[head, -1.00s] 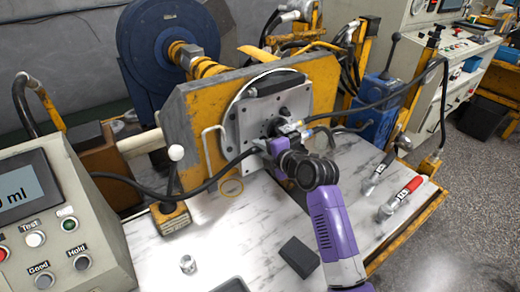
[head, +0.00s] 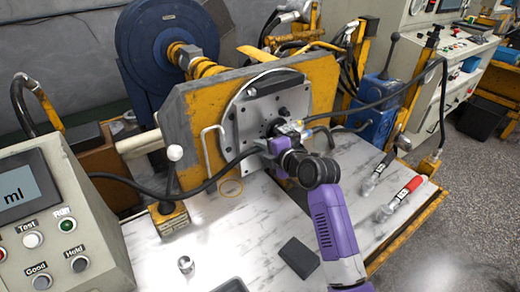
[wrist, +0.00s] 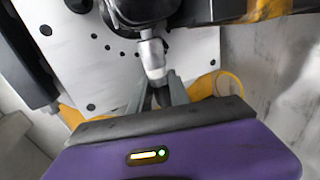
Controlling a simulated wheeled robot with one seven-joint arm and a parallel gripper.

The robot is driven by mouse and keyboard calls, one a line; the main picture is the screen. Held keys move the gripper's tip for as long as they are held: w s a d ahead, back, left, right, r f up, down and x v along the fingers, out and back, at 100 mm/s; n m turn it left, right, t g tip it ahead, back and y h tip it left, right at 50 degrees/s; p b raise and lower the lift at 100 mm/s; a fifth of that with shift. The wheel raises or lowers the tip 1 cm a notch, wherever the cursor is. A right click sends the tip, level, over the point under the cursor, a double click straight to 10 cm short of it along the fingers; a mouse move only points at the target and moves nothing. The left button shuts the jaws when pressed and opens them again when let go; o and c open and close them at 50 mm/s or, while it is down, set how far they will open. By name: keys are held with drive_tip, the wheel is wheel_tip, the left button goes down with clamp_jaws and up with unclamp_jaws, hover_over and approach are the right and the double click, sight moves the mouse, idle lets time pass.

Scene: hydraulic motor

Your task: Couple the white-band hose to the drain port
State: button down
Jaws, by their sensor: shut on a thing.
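The hydraulic motor's pale mounting plate (head: 246,122) stands on the yellow bracket, with dark fittings at its middle. My gripper (head: 268,147) is at the lower part of this plate, and its fingers (wrist: 165,92) also show in the wrist view. They are shut on a dark hose end, with a silver-white fitting (wrist: 153,58) just beyond the fingertips, against or very near the dark motor body (wrist: 140,10). A black hose (head: 215,178) runs from the left to my gripper. I cannot make out its white band or the drain port, nor whether the fitting is seated.
A control box (head: 55,225) stands at front left. A dark block (head: 298,257) and a small metal cup (head: 186,264) lie on the pale bench. A red-handled tool (head: 400,198) lies at right. Another black hose (head: 395,100) arches over the right side.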

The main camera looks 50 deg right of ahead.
drive_tip(key=shift+s+d, duration=0.1)
drive_tip(key=shift+d, duration=0.3)
drive_tip(key=c, duration=1.1)
unclamp_jaws()
drive_tip(key=shift+c, duration=0.2)
drive_tip(key=p+v, duration=0.1)
drive_tip(key=v, duration=0.6)
drive_tip(key=shift+p, duration=0.4)
drive_tip(key=shift+s+a, duration=0.1)
drive_tip(key=shift+s, duration=0.05)
drive_tip(key=v, duration=0.7)
drive_tip(key=shift+s+r, duration=0.1)
drive_tip(key=shift+s, duration=0.2)
